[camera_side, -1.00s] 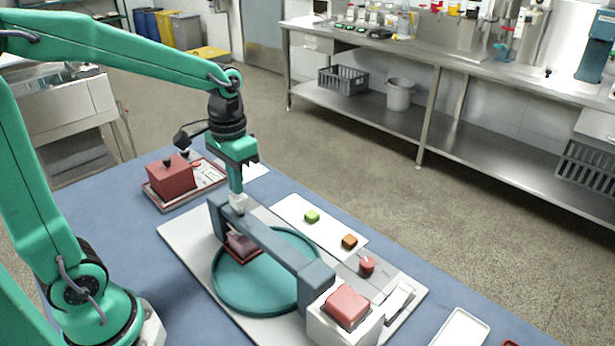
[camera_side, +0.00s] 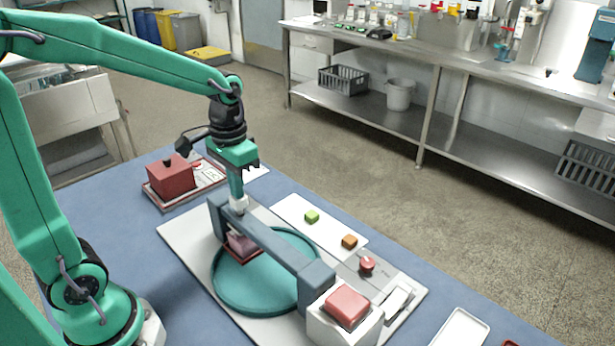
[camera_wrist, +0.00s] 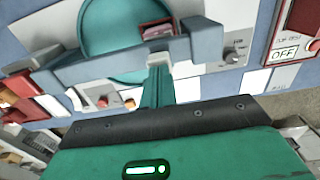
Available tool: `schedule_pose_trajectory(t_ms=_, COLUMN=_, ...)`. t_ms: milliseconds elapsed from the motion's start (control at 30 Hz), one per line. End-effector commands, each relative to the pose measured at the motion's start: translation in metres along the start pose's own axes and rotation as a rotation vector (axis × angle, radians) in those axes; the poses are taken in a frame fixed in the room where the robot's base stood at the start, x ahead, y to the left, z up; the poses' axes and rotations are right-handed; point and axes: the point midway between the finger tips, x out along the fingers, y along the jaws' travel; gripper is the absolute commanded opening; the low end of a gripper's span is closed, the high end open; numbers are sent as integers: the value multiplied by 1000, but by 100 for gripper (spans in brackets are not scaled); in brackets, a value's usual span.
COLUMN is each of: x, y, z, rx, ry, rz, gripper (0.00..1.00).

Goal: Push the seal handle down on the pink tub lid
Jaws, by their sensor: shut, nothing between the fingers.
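A blue-grey bar (camera_side: 275,250) crosses over a teal round plate (camera_side: 263,291). A pinkish tub (camera_side: 241,245) stands on a dark red base on the plate, partly hidden under the bar; it also shows in the wrist view (camera_wrist: 154,31). A pale grey block (camera_side: 238,206) sits at the bar's far-left end, near the tub. My gripper (camera_side: 237,196) is shut and points down, with its tip at the top of the pale block; it appears to touch it. In the wrist view my gripper (camera_wrist: 157,70) meets the same block. The tub's lid is not clear to me.
A white box with a red pad (camera_side: 347,306) and a red knob (camera_side: 367,265) are at the near right. A white board (camera_side: 318,230) holds a green and an orange cube. A red box (camera_side: 171,176) on a tray stands behind left. Blue table space is free left of the plate.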

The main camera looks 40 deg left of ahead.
Motion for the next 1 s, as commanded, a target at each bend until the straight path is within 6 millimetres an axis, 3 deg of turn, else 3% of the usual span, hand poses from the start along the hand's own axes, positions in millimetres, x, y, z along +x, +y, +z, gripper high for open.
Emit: schedule_pose_trajectory(t_ms=1000, x=11, y=0, z=0, rx=0, ry=0, rz=0, gripper=0)
